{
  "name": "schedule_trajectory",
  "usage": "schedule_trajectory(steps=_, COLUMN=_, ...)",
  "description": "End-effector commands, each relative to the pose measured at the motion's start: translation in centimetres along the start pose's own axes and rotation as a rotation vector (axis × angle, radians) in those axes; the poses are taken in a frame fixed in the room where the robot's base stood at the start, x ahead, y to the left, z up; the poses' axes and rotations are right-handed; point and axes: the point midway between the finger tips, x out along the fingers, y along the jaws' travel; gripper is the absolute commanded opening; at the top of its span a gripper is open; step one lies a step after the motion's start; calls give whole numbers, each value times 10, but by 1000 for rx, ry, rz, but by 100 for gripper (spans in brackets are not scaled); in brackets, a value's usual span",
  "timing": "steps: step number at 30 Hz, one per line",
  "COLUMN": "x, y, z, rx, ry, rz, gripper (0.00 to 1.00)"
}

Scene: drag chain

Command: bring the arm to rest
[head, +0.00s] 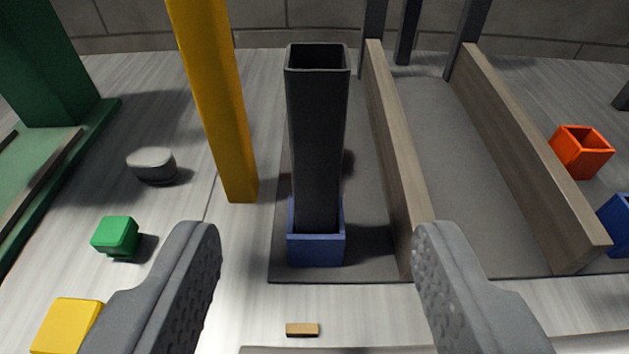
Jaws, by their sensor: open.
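My gripper (317,255) shows at the bottom of the head view with its two grey fingers wide apart. It is open and nothing is between the fingertips in contact with them. Beyond the fingers, a tall dark hollow post (316,145) stands upright in a blue square holder (316,250). The holder sits on a dark mat (375,262). The rest of my arm is not in view.
A yellow post (217,100) stands left of the dark post. Wooden rails (395,150) run at right. A green cube (115,236), a yellow block (67,325), a grey stone (152,164), a small tan piece (302,329) and an orange box (581,152) lie around.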

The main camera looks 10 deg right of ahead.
Motion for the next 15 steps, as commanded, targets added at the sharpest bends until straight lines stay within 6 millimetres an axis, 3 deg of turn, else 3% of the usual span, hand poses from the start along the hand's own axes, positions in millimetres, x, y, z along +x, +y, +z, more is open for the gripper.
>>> schedule_trajectory(steps=5, x=10, y=-6, z=-36, rx=-79, ry=-26, rz=15, gripper=52)
schedule_trajectory(steps=11, x=16, y=-35, z=-131, rx=-189, ry=-55, rz=62, gripper=52)
schedule_trajectory(steps=15, x=4, y=-72, z=-208, rx=-215, ry=-43, rz=84, gripper=52)
